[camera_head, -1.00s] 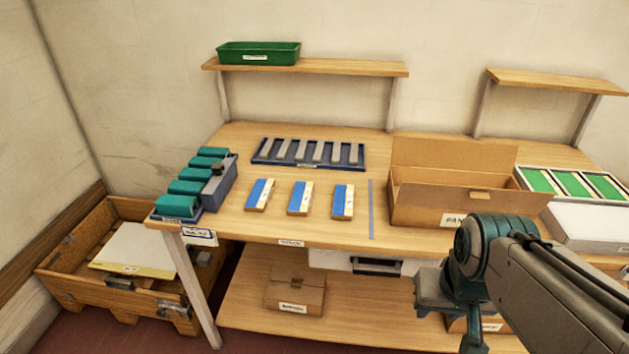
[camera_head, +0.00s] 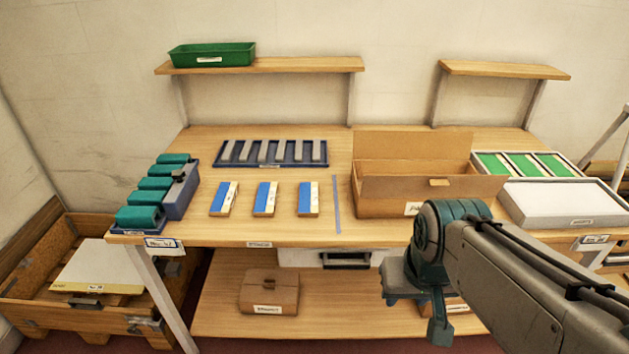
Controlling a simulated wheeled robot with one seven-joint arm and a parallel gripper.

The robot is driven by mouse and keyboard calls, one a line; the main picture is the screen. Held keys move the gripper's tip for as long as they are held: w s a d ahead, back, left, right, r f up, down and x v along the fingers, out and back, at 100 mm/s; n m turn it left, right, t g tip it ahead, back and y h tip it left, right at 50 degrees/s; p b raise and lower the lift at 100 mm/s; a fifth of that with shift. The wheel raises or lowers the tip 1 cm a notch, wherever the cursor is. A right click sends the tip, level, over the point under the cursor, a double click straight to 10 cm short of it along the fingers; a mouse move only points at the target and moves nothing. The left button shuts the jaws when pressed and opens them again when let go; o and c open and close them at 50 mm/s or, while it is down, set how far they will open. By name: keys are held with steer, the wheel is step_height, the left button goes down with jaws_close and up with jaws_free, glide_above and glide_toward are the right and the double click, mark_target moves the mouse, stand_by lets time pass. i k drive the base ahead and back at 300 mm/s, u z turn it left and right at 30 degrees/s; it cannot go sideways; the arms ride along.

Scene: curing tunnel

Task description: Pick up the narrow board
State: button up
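No board is plainly marked as the narrow one. Three small blue-and-white blocks, at the left (camera_head: 223,199), middle (camera_head: 265,199) and right (camera_head: 308,199), lie in a row on the workbench (camera_head: 385,229). A flat white board with a yellow edge (camera_head: 98,268) lies in a wooden crate at the lower left. Several narrow grey bars (camera_head: 263,151) sit in a blue tray (camera_head: 271,163) behind the blocks. My gripper (camera_head: 422,312) hangs at the bench's front, right of the blocks and apart from them. Its fingers are too unclear to tell open or shut.
A thin blue strip (camera_head: 337,205) lies between the blocks and an open cardboard box (camera_head: 384,197). Teal pieces (camera_head: 155,184) stand at the left end. Green panels (camera_head: 522,165) and a white slab (camera_head: 562,200) are at the right. Shelves hang above; a closed carton (camera_head: 269,291) sits below.

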mark_target(308, 199)
steer(key=u, duration=0.25)
steer(key=k, duration=0.35)
steer(key=u, duration=1)
steer(key=i, duration=1.05)
steer(key=z, duration=1.35)
steer(key=i, duration=0.55)
steer(key=z, duration=0.45)
